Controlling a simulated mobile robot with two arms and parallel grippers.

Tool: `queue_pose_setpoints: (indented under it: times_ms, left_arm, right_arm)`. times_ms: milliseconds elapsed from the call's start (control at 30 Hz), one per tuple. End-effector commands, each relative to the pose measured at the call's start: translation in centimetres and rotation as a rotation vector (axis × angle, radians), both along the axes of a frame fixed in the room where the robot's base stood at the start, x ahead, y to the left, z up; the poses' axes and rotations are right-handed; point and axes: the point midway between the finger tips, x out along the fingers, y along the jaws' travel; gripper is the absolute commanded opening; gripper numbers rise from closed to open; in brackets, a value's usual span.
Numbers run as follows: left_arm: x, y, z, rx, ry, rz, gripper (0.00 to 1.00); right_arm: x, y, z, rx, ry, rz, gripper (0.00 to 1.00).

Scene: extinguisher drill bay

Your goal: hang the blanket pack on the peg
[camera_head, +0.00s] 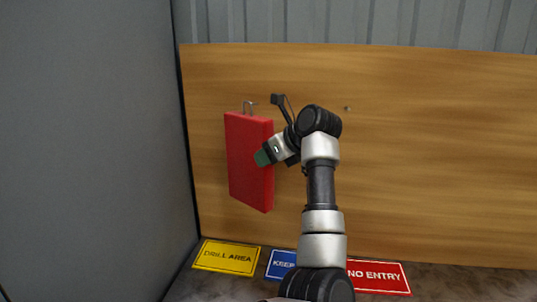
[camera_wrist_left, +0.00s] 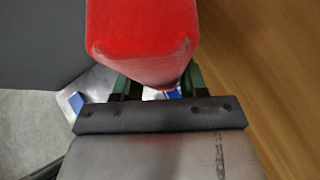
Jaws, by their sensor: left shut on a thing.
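The blanket pack (camera_head: 245,160) is a red, flat, upright block in front of the wooden board, with a thin grey loop (camera_head: 247,107) on its top edge. My left gripper (camera_head: 263,158) is shut on the pack's right edge, its green fingertips against it. In the left wrist view the pack (camera_wrist_left: 142,35) sits between the green fingers (camera_wrist_left: 158,88). A small dark stub, perhaps a peg (camera_head: 348,108), is on the board to the right of the arm. Whether a peg passes through the loop is too small to tell. My right gripper is not in view.
The wooden board (camera_head: 430,150) stands behind the pack. A grey panel (camera_head: 90,150) rises at left. Below lie a yellow DRILL AREA sign (camera_head: 227,257), a partly hidden blue sign (camera_head: 281,264) and a red NO ENTRY sign (camera_head: 378,276). The board's right side is clear.

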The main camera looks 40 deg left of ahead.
Motion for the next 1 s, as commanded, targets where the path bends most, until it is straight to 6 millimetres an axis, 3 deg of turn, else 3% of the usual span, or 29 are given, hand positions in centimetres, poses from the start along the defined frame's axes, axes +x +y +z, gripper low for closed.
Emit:
queue_pose_setpoints:
  times_ms: [1000]
  left_arm:
    - [5.1, 2.8, -0.3, 0.006, -0.003, -0.008, 0.00]
  right_arm:
    - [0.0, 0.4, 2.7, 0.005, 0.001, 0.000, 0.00]
